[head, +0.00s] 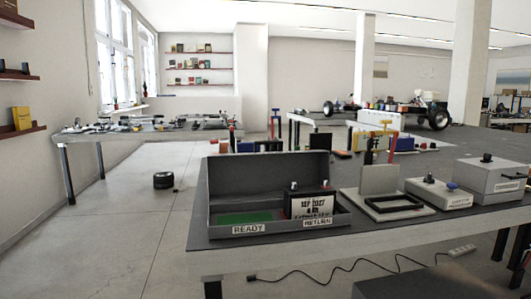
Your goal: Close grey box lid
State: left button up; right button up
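A grey open box (213,222) stands near the front edge of the dark-topped table. Its grey lid (265,172) stands up at the back, raised from the box. The left part, labelled READY, has a green floor. The right part, labelled RETURN, holds a dark item with a white printed card (312,206), which rises above the rim. Neither of my grippers can be made out in the head view.
Right of the box stand a grey upright stand with a black frame (393,204), a low labelled box with knobs (439,192), and a taller closed grey box (492,180). A cable and power strip (461,251) lie below. Open floor is at left.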

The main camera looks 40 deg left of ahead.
aim_at(253, 175)
jog(key=i+j+u, duration=0.15)
jog(key=j, duration=0.25)
jog(key=i+j+u, duration=0.1)
jog(key=j, duration=0.3)
jog(key=i+j+u, duration=0.15)
jog(key=j, duration=0.2)
jog(key=i+j+u, duration=0.15)
jog(key=j, duration=0.2)
jog(key=k+l+z, duration=0.15)
jog(key=l, duration=0.2)
